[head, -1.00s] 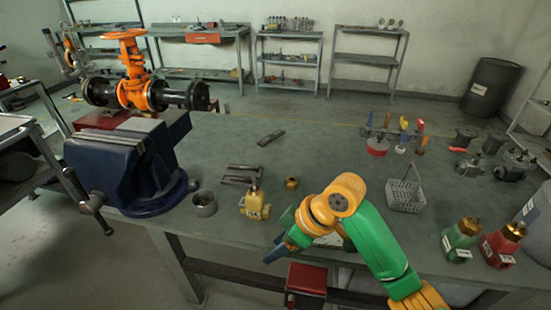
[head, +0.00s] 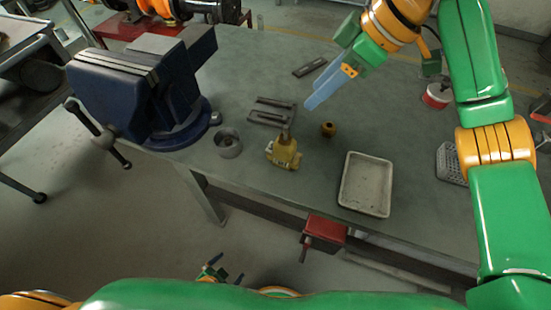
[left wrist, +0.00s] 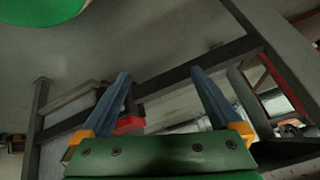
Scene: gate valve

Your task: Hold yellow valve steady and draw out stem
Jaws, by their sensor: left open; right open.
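The yellow valve (head: 284,155) stands upright near the table's front edge, with its stem (head: 286,133) pointing up from the top. Neither gripper touches it. My right gripper (head: 312,96) is open and empty, above the table to the upper right of the valve, fingers pointing down-left. My left gripper (head: 227,269) is low in front of the table, below and left of the valve in the picture. In the left wrist view my left gripper (left wrist: 160,73) is open with nothing between its fingers; the valve is not seen there.
A blue vise (head: 150,90) stands left of the valve, with a grey cup (head: 228,143) between. A brass nut (head: 328,128) and dark V-blocks (head: 270,110) lie near the valve. An off-white tray (head: 366,183) is to the right. A red vise (head: 323,233) sits below the table edge.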

